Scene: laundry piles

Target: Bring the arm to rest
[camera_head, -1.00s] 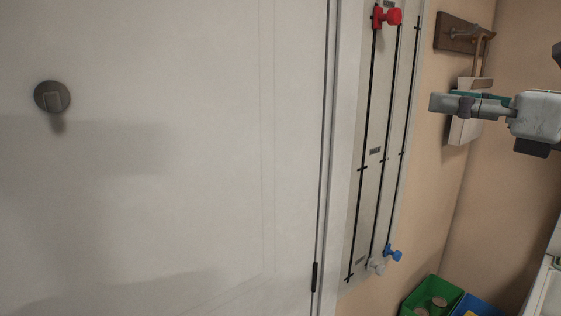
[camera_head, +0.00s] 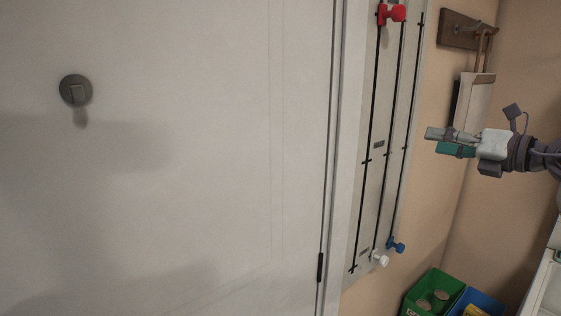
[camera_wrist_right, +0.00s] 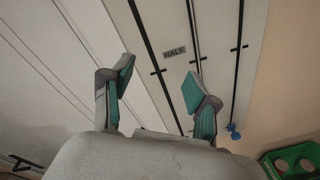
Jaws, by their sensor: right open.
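My right gripper (camera_head: 440,142) is at the right of the head view, in front of the tan wall. Its arm comes in from the right edge. In the right wrist view my right gripper (camera_wrist_right: 157,88) shows its two teal-padded fingers apart with nothing between them. Beyond the fingers is the slotted panel (camera_wrist_right: 215,40) with a "HALF" label. My left gripper is not in view.
A white door (camera_head: 200,150) fills the left. The slotted panel (camera_head: 375,210) carries a red knob (camera_head: 397,13), a blue knob (camera_head: 397,246) and a white knob (camera_head: 380,259). A green bin (camera_head: 420,290) and blue bin (camera_head: 485,298) stand low right. A wooden hook rack (camera_head: 462,30) hangs above.

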